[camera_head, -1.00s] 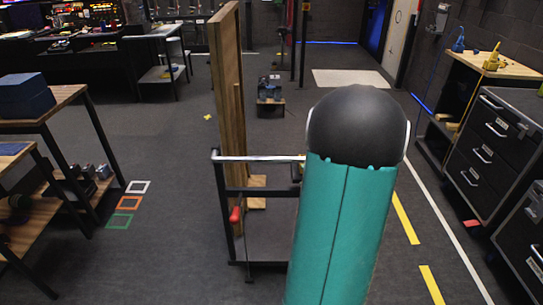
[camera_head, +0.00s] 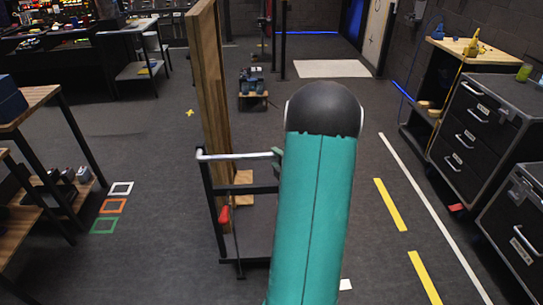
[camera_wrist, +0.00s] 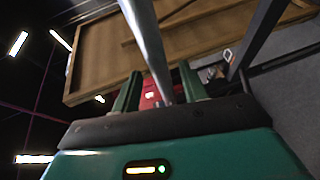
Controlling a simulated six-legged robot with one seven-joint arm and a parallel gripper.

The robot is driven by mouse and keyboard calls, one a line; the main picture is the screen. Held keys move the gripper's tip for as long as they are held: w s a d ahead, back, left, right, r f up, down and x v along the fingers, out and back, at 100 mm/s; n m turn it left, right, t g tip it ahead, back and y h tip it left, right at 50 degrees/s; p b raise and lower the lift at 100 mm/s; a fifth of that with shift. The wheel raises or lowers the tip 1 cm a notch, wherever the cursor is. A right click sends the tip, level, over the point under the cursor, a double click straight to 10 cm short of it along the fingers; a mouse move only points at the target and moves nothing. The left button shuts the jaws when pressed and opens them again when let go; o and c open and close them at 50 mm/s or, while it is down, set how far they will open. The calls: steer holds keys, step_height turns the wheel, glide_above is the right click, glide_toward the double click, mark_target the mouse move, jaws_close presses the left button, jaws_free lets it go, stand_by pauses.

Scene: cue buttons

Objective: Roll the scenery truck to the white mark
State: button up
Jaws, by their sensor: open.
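The scenery truck is a tall wooden panel (camera_head: 207,90) on a black wheeled-looking frame (camera_head: 230,190), with a silver push bar (camera_head: 235,156) across its near side and a red handle (camera_head: 224,214) below. In the wrist view the silver bar (camera_wrist: 148,45) runs between the two green fingers of my gripper (camera_wrist: 160,90), which are open and apart on either side of it. Contact with the bar cannot be told. In the head view my arm hides most of the gripper; one green finger shows at the bar's right end. A white square outline (camera_head: 121,188) lies on the floor to the left of the truck.
Orange (camera_head: 113,206) and green (camera_head: 104,225) outlines lie beside the white one. A wooden-topped bench (camera_head: 35,100) stands left, black drawer cabinets (camera_head: 470,140) right. A small cart (camera_head: 254,88) stands behind the truck. Open floor lies between truck and left bench.

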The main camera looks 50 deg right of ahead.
mark_target(274, 158)
steer(key=shift+x, duration=1.75)
steer(key=shift+a, duration=0.1)
jaws_close()
